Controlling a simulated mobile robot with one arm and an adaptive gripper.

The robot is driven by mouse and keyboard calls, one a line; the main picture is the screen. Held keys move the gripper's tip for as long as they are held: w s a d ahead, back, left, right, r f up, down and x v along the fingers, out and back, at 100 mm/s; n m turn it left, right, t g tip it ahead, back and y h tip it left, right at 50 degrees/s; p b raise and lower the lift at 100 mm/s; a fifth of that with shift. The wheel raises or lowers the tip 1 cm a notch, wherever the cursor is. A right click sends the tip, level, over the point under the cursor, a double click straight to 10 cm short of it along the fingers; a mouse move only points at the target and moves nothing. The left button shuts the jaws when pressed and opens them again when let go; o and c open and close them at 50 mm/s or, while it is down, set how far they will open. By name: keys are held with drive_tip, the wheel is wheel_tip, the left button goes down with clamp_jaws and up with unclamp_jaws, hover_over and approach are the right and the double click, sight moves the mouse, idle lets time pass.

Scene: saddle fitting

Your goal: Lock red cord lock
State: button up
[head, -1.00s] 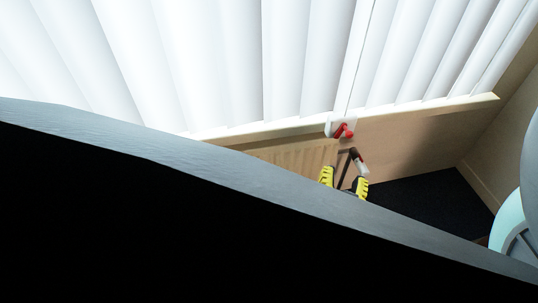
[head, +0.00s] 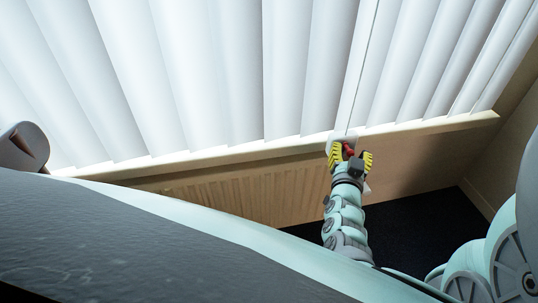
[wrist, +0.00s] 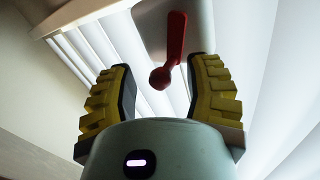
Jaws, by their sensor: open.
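The red cord lock (wrist: 174,50) is a red lever with a round knob at its lower end, mounted on a pale plate (wrist: 151,30) in the wrist view. In the head view the red cord lock (head: 348,149) is small and partly hidden by my gripper. My gripper (head: 351,156) has yellow, ribbed fingers that stand apart. In the wrist view the fingers of my gripper (wrist: 160,85) are on either side of the knob, with visible gaps. I cannot tell from these views whether the knob lies fully between the fingertips in depth.
White vertical blind slats (head: 230,75) hang behind and beside the lock. A wooden sill (head: 430,125) runs below them, with a ribbed radiator (head: 240,190) underneath. The dark floor (head: 415,220) is open at the lower right.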

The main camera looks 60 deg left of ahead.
drive_tip(key=shift+w, duration=0.15)
drive_tip(key=shift+a, duration=0.1)
clamp_jaws()
idle(0.4)
